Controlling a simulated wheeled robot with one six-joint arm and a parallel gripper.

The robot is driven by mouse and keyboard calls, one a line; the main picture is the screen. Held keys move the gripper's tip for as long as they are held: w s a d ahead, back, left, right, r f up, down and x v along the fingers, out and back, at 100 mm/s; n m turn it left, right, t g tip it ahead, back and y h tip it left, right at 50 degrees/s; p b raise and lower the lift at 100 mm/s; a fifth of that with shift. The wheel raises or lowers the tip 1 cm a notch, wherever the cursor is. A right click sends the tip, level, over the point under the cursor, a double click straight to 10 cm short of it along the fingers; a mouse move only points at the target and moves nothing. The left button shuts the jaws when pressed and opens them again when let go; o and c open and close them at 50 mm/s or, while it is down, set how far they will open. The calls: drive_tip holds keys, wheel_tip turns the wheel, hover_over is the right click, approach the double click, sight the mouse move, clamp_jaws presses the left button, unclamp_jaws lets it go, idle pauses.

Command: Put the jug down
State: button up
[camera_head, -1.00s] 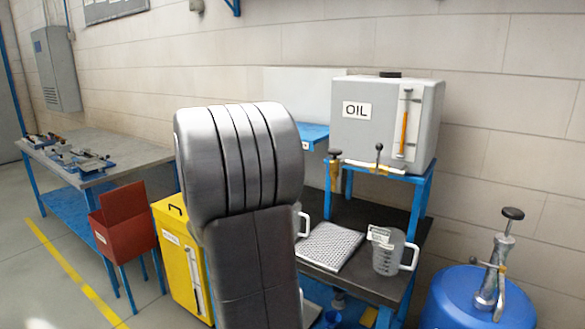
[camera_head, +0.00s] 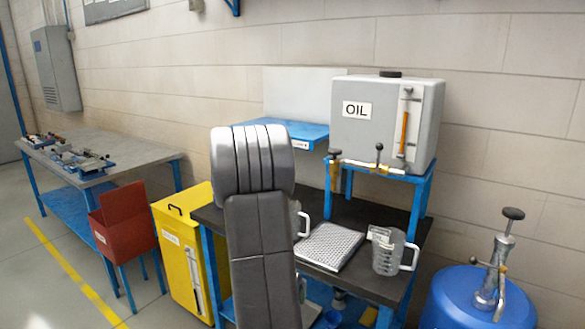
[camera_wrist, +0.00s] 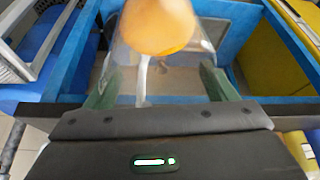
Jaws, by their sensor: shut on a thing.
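In the wrist view my gripper (camera_wrist: 157,86) has two green fingers, one on each side of a white handle (camera_wrist: 143,78). It is shut on a clear jug (camera_wrist: 121,58) with an orange, oil-like filling (camera_wrist: 158,26). The jug's base and what lies directly under it are hard to make out. In the head view my own arm hides the gripper and the held jug. Another clear jug (camera_head: 384,257) with a white handle stands on the dark bench (camera_head: 375,289). Part of a further jug (camera_head: 297,220) shows beside my arm.
A perforated metal tray (camera_head: 328,246) lies between the bench jugs. The grey OIL tank (camera_head: 375,125) stands on a blue frame behind. A blue drum (camera_head: 460,303) with a pump is at right. A yellow cabinet (camera_head: 178,258) and red bin (camera_head: 128,224) are at left.

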drive_tip(key=shift+w+d+f+n+t+y, duration=0.1)
drive_tip(key=shift+w+d+f+n+y, duration=0.25)
drive_tip(key=shift+w+f+n, duration=0.35)
drive_tip(key=shift+w+d+f+n+t+y, duration=0.1)
drive_tip(key=shift+w+d+f+n+y, duration=0.2)
drive_tip(key=shift+f+n, duration=0.45)
drive_tip(key=shift+w+d+f+n+t+y, duration=0.1)
drive_tip(key=shift+w+d+f+n+y, duration=0.25)
drive_tip(key=shift+n, duration=0.7)
drive_tip(key=shift+w+f, duration=0.1)
drive_tip(key=shift+d, duration=0.15)
